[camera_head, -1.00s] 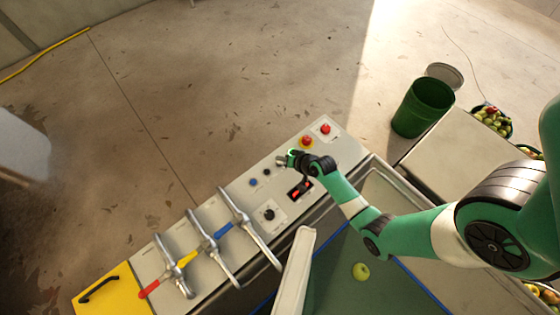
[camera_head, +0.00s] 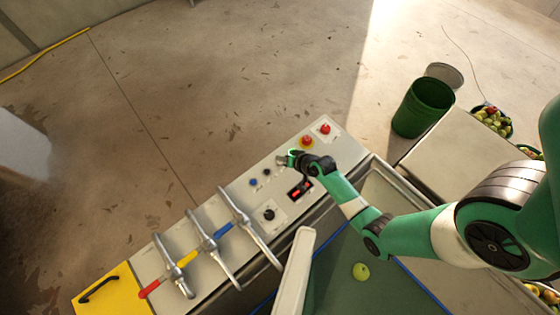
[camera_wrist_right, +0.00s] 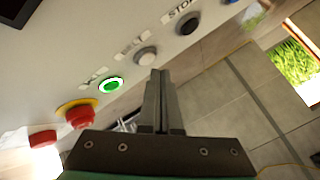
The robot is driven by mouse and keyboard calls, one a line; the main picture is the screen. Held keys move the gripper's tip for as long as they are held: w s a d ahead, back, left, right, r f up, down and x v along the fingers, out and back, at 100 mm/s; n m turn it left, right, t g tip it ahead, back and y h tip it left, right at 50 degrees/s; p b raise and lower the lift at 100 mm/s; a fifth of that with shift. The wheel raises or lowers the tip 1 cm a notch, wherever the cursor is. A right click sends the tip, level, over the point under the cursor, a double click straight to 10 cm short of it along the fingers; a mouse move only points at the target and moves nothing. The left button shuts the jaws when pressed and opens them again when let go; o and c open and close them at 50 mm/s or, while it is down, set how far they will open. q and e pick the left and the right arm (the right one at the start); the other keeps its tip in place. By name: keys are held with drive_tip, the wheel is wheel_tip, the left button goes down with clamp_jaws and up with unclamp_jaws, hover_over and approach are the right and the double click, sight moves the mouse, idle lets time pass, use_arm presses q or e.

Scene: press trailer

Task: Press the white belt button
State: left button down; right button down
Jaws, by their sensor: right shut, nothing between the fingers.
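The white belt button (camera_wrist_right: 146,57) shows in the right wrist view as a pale round button on the control panel (camera_wrist_right: 60,75), between a lit green button (camera_wrist_right: 110,85) and a black button (camera_wrist_right: 187,23). My right gripper (camera_wrist_right: 161,72) is shut and empty, with its fingertips just beside and below the white button in that view. I cannot tell whether they touch it. In the head view, my right gripper (camera_head: 282,160) is over the far edge of the control panel (camera_head: 240,195), and it hides the white and green buttons there. My left gripper is out of view.
A red stop button on yellow (camera_head: 306,141) and another red button (camera_head: 325,129) sit right of the gripper. A blue button (camera_head: 253,182), a dark knob (camera_head: 269,214) and several levers (camera_head: 208,244) lie to the left. A green bin (camera_head: 422,107) stands behind.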

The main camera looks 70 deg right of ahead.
drive_tip(key=shift+f+b, duration=0.3)
drive_tip(key=shift+f, duration=0.2)
